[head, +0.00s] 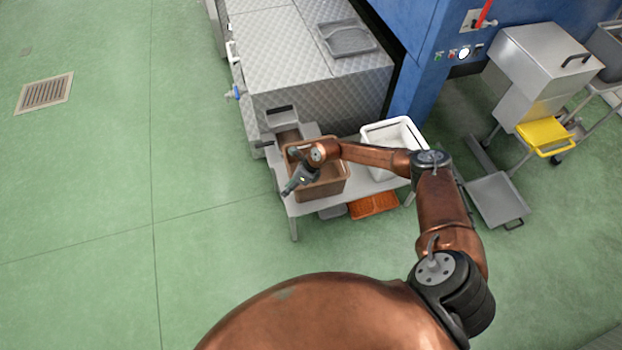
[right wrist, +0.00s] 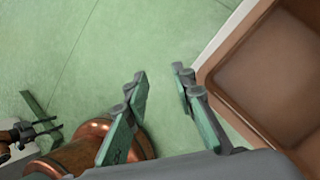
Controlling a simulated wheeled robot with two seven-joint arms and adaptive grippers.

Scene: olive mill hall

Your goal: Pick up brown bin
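The brown bin (head: 328,190) is an open-topped rectangular tub on a low grey table in the head view. My right arm crosses above it and hides part of its inside. My right gripper (head: 288,191) hangs at the bin's left front side. In the right wrist view the right gripper (right wrist: 160,76) is open, with green floor showing between its fingers. The bin (right wrist: 235,98) lies to the right of the fingers there, its rim apart from them, and it looks empty. A dark gripper, apparently my left one (right wrist: 38,130), shows small at the left edge; its opening is unclear.
A white bin (head: 378,172) stands on the table (head: 298,208) right of the brown bin. An orange crate (head: 374,206) sits low beneath the table. A metal machine (head: 320,100) stands behind. Green floor (head: 90,180) is clear at left.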

